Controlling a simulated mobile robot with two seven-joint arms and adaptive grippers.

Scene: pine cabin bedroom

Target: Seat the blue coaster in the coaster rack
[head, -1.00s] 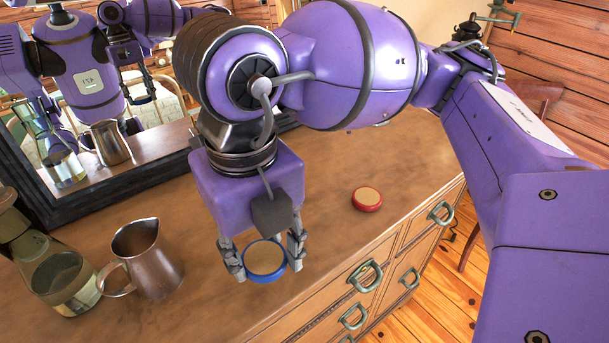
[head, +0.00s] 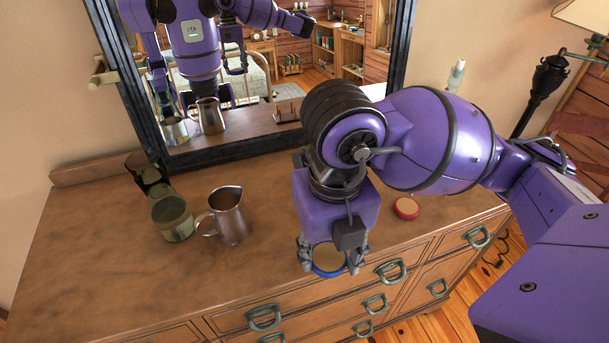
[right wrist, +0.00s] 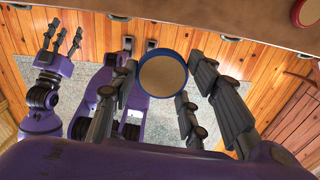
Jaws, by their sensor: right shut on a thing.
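The blue coaster (head: 328,260), a round disc with a blue rim and tan face, is held between the fingertips of my right gripper (head: 331,262) over the dresser's front edge. The right wrist view shows the coaster (right wrist: 163,74) between the fingers, its face towards the camera. The coaster rack is not directly visible. A small brown object (head: 287,111) reflected in the mirror could be it, with the area behind my right arm hidden. My left gripper (right wrist: 62,40) shows in the right wrist view with its fingers spread and empty, away from the coaster.
A red coaster (head: 406,208) lies on the dresser top (head: 110,240), right of my gripper. A metal jug (head: 230,217) and a glass jar (head: 172,220) stand to the left. The mirror (head: 160,140) stands behind. The left of the top is clear.

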